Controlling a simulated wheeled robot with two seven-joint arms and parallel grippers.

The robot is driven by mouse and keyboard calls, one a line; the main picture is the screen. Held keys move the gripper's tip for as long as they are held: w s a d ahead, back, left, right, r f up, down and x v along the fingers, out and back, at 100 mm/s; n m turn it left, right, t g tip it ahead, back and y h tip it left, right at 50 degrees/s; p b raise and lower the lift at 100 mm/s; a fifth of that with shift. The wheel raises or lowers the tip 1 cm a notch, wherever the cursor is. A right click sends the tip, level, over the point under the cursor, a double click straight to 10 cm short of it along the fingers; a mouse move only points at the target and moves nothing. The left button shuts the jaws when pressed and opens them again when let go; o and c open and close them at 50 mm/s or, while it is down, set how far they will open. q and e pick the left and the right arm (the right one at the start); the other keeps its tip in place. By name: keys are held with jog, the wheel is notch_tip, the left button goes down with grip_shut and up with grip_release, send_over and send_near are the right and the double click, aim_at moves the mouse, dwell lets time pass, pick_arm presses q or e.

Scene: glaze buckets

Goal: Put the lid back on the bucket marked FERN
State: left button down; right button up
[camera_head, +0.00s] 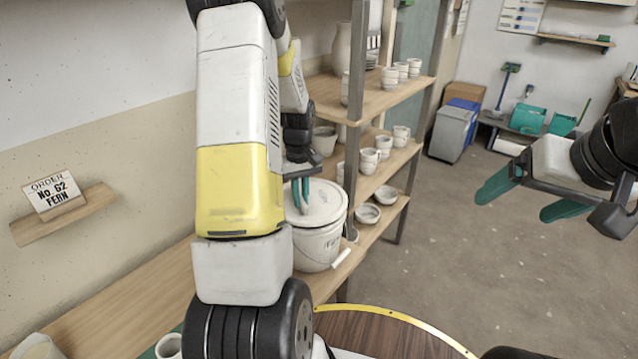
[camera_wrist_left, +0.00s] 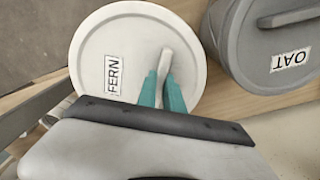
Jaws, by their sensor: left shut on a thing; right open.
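A white bucket (camera_head: 316,247) stands on the wooden bench, with a wire bail and a white grip on its right side. A round white lid (camera_head: 325,203) lies on or just over its rim; whether it is fully seated I cannot tell. In the left wrist view the lid (camera_wrist_left: 125,42) carries a FERN label (camera_wrist_left: 112,75) and a bar handle (camera_wrist_left: 165,60). My left gripper (camera_head: 301,197) is shut on that handle, its teal fingers (camera_wrist_left: 161,92) on either side. My right gripper (camera_head: 526,198) is open and empty over the floor at the right.
A grey lidded bucket (camera_wrist_left: 235,55) marked OAT stands close beside the FERN lid. Shelves (camera_head: 385,100) with white pots rise behind the bucket. A round dark table (camera_head: 375,335) is at the front.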

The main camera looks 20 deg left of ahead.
pick_arm(q)
jog(key=shift+f, duration=0.4)
dwell(1.0)
jog(key=c, duration=0.9)
grip_release()
jog(key=shift+r, duration=3.5)
jog(key=shift+c, duration=0.3)
grip_shut()
